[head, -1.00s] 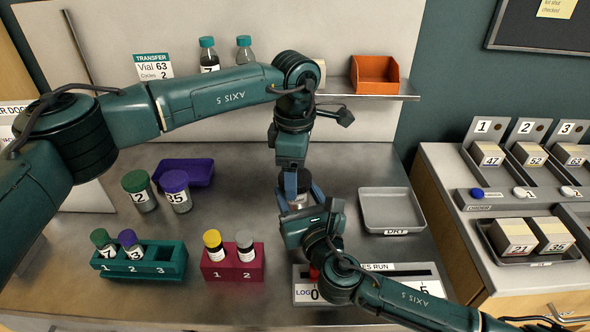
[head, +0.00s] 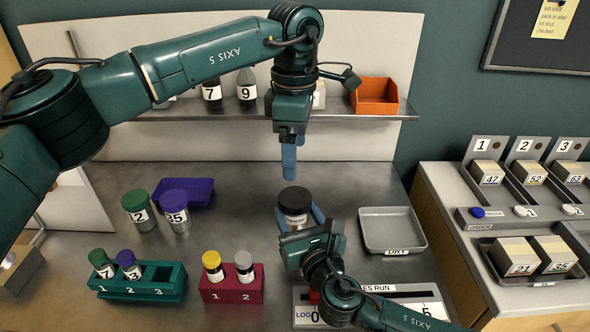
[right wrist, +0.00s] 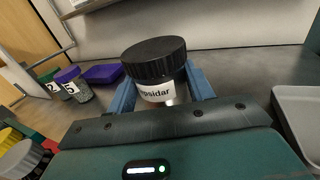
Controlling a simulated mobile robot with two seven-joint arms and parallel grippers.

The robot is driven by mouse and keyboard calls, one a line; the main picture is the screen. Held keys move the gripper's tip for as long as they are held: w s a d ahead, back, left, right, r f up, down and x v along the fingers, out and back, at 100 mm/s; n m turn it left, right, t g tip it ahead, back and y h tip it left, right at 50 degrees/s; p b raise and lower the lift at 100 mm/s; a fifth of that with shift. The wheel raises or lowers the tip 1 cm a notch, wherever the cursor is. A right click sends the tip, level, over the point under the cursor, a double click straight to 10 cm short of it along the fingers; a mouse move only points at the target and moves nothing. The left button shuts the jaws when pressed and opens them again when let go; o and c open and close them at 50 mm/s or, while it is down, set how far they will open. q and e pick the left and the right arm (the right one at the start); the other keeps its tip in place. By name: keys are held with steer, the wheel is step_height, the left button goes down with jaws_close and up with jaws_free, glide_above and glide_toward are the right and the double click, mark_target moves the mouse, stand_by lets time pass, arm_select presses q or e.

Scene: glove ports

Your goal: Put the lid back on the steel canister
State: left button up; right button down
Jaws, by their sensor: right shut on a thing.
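The steel canister (head: 296,221) stands on the bench with its black lid (head: 294,200) on top. In the right wrist view the black ribbed lid (right wrist: 154,58) sits on the canister (right wrist: 160,94), whose white label is partly readable. My right gripper (head: 300,226) is shut around the canister's body, with a blue finger on each side. My left gripper (head: 289,162) points down above the lid, apart from it, with nothing seen hanging from it. Its fingers overlap in the head view, so their opening is hidden.
A grey tray (head: 374,213) lies right of the canister. A purple tray (head: 200,182) and two large jars, green-capped (head: 138,209) and purple-capped (head: 175,208), stand to the left. Green (head: 167,294) and magenta (head: 242,296) vial racks are in front. A shelf (head: 350,115) runs behind.

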arm_select(q)
steer(key=shift+r, duration=1)
arm_select(e)
steer(key=c, duration=0.5)
jaws_free()
steer(key=shift+s, duration=0.1)
arm_select(q)
steer(key=shift+f+b, duration=0.7)
steer(key=shift+f, duration=0.05)
arm_select(e)
steer(key=v, duration=1.3)
steer(key=shift+d, duration=0.1)
